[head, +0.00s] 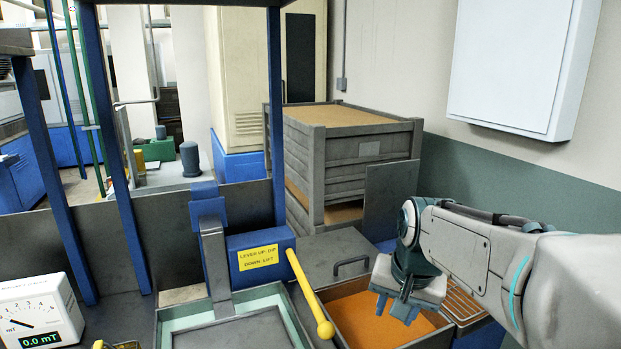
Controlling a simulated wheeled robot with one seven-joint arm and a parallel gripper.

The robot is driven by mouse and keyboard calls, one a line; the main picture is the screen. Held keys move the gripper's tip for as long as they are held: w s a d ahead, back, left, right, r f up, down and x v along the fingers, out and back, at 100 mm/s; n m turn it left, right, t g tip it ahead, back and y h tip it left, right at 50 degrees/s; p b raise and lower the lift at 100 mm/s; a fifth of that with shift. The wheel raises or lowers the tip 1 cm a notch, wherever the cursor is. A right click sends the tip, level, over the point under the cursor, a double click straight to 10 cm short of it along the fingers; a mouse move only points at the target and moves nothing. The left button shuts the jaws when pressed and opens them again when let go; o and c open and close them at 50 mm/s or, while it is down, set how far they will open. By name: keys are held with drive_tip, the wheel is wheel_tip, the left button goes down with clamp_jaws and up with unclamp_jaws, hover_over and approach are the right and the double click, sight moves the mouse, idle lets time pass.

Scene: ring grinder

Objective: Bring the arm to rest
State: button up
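My arm comes in from the right edge in the head view, bent at the elbow. My gripper (394,307) hangs downward from it, above the bin of orange-brown material (365,318). Its two blue-grey fingers show apart, with nothing seen between them. The far sides of the fingers are partly hidden by the hand.
A yellow-handled lever (309,292) projects from a blue box (262,258) left of my gripper. A teal-rimmed tank (289,315) lies in front of it. A wire rack (462,304) is partly behind my arm. Stacked grey crates (358,150) stand behind. A meter (38,312) reads 0.0 mT.

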drive_tip(key=s+f+n, duration=0.4)
drive_tip(key=s+f, duration=0.1)
drive_tip(key=s, duration=0.8)
